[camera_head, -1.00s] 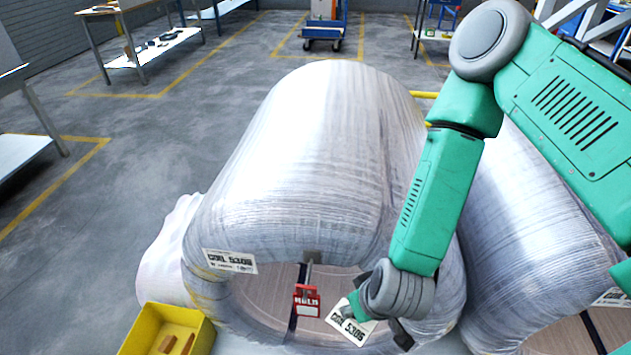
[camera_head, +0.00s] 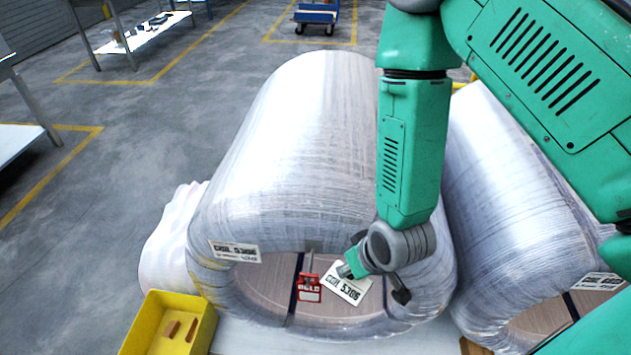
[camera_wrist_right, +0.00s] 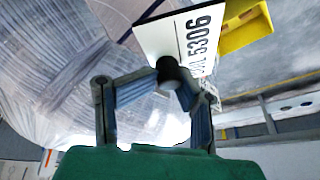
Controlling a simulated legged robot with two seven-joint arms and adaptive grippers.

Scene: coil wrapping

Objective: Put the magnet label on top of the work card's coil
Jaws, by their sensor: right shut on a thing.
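The magnet label, a white card reading "COIL 5306" (camera_head: 345,286), is held by my right gripper (camera_head: 353,268). The card also shows tilted in the right wrist view (camera_wrist_right: 178,38), with a dark round knob at the fingertips. It is in front of the open end of the large wrapped left coil (camera_head: 300,130), below its top. That coil carries a white paper label (camera_head: 234,251) whose last digit is hard to read. A second wrapped coil (camera_head: 510,200) stands to the right, with a partly visible label (camera_head: 598,281). No separate work card can be made out. My left gripper is not in view.
A red HOLD tag (camera_head: 309,288) hangs at the left coil's opening, close to the held card. A yellow bin (camera_head: 150,330) with brown pieces is at the lower left. My right arm passes in front of the gap between the coils. Open floor lies to the left.

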